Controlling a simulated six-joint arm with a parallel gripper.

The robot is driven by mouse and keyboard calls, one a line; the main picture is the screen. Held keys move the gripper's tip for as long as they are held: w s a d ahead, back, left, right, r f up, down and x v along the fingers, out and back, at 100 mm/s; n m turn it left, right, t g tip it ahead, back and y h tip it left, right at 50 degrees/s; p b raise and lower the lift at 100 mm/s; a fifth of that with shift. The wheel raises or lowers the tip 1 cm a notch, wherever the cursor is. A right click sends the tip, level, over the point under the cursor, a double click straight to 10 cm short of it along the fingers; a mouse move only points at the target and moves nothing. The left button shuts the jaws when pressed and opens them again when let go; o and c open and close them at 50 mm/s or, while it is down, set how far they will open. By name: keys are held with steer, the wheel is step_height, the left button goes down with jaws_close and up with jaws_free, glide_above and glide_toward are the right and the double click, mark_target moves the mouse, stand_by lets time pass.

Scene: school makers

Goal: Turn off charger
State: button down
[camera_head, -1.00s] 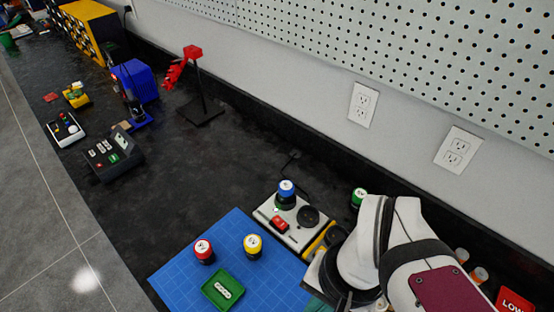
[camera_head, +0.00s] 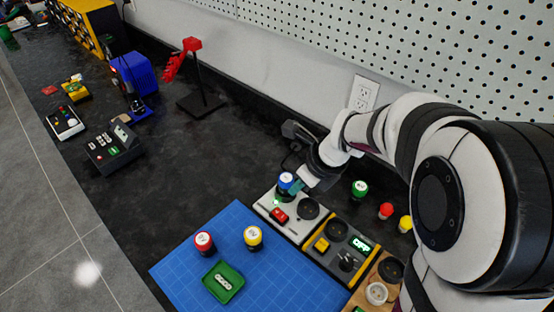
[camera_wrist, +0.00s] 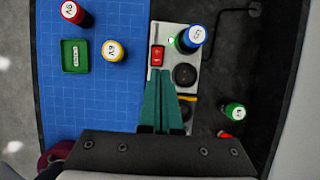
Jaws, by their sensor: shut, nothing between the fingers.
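The charger (camera_head: 295,230) is a light grey box at the back edge of the blue mat. It has a red rocker switch (camera_head: 278,214), a small lit green light and a black round socket (camera_head: 307,208). A blue-capped battery (camera_head: 287,181) stands in its other socket. In the wrist view the red switch (camera_wrist: 157,55) lies just past my fingertips. My gripper (camera_wrist: 161,72) has teal fingers, shut and empty, over the charger. In the head view my gripper (camera_head: 301,189) is beside the blue-capped battery. I cannot tell whether a finger touches anything.
A dark device (camera_head: 337,243) with a yellow switch and green display stands right of the charger. Red-capped (camera_head: 204,243) and yellow-capped (camera_head: 253,237) batteries and a green tray (camera_head: 238,284) are on the mat. A green-capped battery (camera_head: 359,189) stands behind.

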mark_target(279, 211)
steer(key=x, duration=1.2)
steer(key=shift+a+f, duration=0.1)
steer(key=shift+f, duration=0.2)
steer(key=shift+w+a+f, duration=0.1)
steer(key=shift+w+f, duration=0.05)
steer(key=shift+f, duration=0.15)
steer(key=shift+w+a+f, duration=0.15)
steer(key=shift+a+f, duration=0.05)
steer(key=shift+f, duration=0.1)
steer(key=shift+d, duration=0.15)
steer(key=shift+s+d+r, duration=0.15)
steer(key=shift+s+d, duration=0.3)
steer(key=shift+s, duration=0.1)
